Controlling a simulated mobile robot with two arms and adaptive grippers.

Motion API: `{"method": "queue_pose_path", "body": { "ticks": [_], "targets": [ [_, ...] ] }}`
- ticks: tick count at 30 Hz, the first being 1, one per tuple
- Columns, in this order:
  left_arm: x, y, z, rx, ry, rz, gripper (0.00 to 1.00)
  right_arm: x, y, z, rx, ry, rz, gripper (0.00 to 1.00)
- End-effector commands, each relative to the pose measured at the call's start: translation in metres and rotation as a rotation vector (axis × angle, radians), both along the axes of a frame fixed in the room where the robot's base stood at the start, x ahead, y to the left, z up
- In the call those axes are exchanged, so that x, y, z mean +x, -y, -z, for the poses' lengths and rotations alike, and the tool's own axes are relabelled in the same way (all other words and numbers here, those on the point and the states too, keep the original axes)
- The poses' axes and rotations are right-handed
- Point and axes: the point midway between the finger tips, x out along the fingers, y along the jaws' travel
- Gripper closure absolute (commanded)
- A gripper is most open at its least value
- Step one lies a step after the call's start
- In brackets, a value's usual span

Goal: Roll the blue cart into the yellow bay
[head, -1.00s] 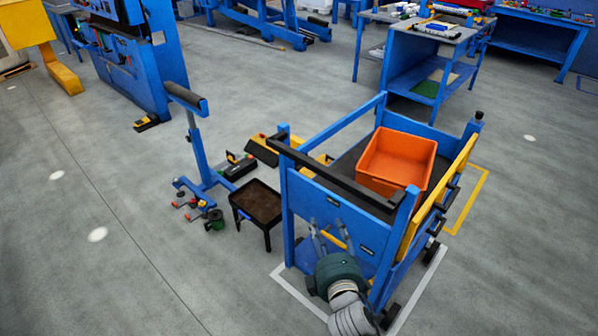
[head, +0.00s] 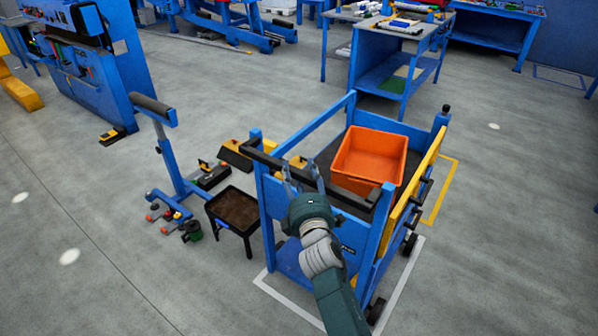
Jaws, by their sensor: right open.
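The blue cart (head: 352,228) stands right of centre in the head view, with a black push bar (head: 265,158) along its near top edge. An orange bin (head: 368,155) sits on its dark top deck. The yellow bay outline (head: 440,194) shows on the floor behind and to the right of the cart, partly hidden by it. My right gripper (head: 303,173) is open, its fingers pointing up at the push bar. I cannot tell whether they touch the bar. My left gripper is out of view.
A white floor outline (head: 401,292) surrounds the cart's near wheels. A small black tray table (head: 235,208) and a blue roller stand (head: 170,160) are close on the left. A blue workbench (head: 385,75) stands behind the cart. The floor at the right is clear.

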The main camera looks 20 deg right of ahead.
Motion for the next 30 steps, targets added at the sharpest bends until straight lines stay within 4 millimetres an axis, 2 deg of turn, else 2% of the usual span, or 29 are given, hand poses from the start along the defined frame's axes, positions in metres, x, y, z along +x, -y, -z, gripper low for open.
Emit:
{"method": "queue_pose_path", "body": {
  "ticks": [9,10,15,17,25,30],
  "targets": [
    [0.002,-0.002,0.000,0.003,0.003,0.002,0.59,0.003,0.001,0.000,0.001,-0.001,0.000,0.52],
    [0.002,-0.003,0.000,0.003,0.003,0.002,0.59,0.003,0.001,0.000,0.001,-0.001,0.000,0.56],
    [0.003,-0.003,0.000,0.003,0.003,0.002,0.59,0.003,0.001,0.000,0.000,-0.001,0.000,0.90],
    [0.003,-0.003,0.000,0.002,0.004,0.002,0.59,0.003,0.001,0.000,0.000,-0.001,0.000,1.00],
    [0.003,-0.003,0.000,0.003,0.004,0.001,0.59,0.005,0.004,0.000,-0.002,-0.001,0.001,1.00],
    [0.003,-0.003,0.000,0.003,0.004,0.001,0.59,0.016,0.018,-0.001,-0.007,0.002,0.003,1.00]
  ]
}}
